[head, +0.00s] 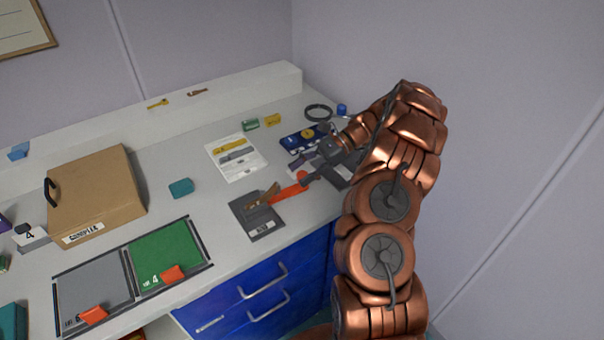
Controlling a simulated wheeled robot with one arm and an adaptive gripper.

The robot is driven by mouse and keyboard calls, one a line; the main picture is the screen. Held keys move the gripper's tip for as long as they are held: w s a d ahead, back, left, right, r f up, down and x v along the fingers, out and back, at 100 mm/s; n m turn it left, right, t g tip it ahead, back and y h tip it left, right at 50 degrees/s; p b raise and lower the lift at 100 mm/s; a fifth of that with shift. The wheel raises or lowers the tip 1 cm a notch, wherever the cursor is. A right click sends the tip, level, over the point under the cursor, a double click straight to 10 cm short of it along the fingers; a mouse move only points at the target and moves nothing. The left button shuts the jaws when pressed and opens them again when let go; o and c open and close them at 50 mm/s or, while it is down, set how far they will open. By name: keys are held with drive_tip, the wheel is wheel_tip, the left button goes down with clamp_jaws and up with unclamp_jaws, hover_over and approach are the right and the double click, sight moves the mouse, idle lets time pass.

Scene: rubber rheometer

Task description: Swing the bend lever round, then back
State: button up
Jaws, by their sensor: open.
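The bend lever (287,191) is an orange bar on a dark grey plate fixture (257,222) near the bench's front edge. It points up and to the right from a brownish block (263,195) on the plate. My gripper (306,170) is open at the lever's right end, reaching in from the right. I cannot tell whether its fingers touch the lever. The wrist and fingers partly hide the lever's far end and a dark plate (343,174) behind it.
A blue tray (298,138), a black ring (318,113) and a blue knob (342,109) lie behind my gripper. A white card (236,157) and teal block (181,188) lie left. A cardboard box (97,193) and grey and green mats (168,258) are further left. A wall stands close at right.

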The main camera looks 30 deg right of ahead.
wheel_tip(320, 180, up, 9)
idle(0.4)
